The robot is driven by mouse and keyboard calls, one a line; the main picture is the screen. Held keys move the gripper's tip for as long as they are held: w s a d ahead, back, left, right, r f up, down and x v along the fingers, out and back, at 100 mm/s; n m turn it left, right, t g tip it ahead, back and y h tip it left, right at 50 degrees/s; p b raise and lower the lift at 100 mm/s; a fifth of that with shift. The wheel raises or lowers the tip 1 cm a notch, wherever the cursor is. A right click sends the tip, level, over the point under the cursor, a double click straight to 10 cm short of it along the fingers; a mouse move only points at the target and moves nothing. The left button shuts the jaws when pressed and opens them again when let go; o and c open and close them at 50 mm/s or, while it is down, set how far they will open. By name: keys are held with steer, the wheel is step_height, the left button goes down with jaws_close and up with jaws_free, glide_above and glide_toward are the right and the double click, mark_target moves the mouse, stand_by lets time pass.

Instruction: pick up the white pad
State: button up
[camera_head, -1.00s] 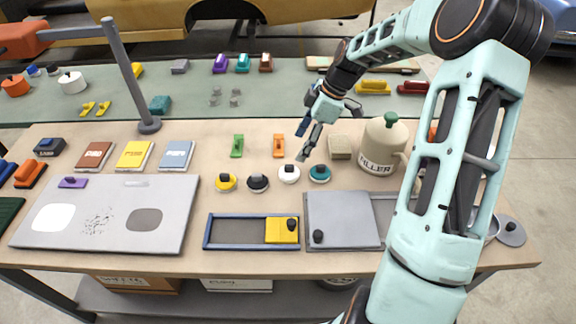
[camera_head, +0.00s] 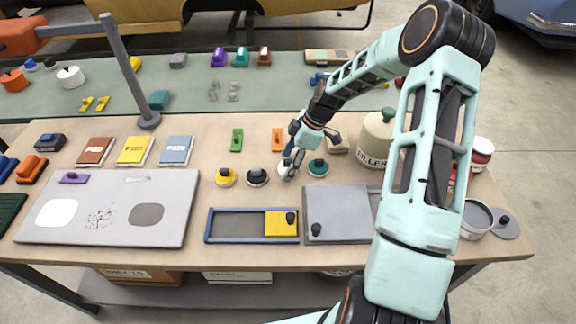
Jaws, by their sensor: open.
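The white pad (camera_head: 282,169) is a small round disc with a knob, lying on the wooden bench in a row of similar pads. It sits between the black pad (camera_head: 257,179) and the teal pad (camera_head: 318,169). My gripper (camera_head: 291,171) is open and low over the white pad, its fingers pointing down and covering the pad's right part and knob. I cannot tell whether the fingers touch the pad or straddle its knob.
A yellow pad (camera_head: 226,178) lies further left. The filler tin (camera_head: 375,140) stands right of my gripper, near my arm. Green (camera_head: 237,140) and orange (camera_head: 277,139) blocks lie behind the row. A blue-framed tray (camera_head: 235,226) and grey panel (camera_head: 338,212) lie in front.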

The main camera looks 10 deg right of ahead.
steer(key=c, duration=1.2)
steer(key=shift+r, duration=0.15)
steer(key=shift+r, duration=0.25)
step_height(320, 180, up, 2)
steer(key=shift+w, duration=0.1)
steer(key=s+d+r, duration=0.1)
steer(key=s+r, duration=0.2)
steer(key=s, duration=0.1)
steer(key=s+d+r+b, duration=0.1)
steer(key=s+r, duration=0.3)
steer(key=s, duration=0.1)
steer(key=s+d+r+b, duration=0.1)
steer(key=s+d+r, duration=0.1)
steer(key=s+r, duration=0.1)
steer(key=shift+s+r, duration=0.15)
steer(key=shift+s, duration=0.65)
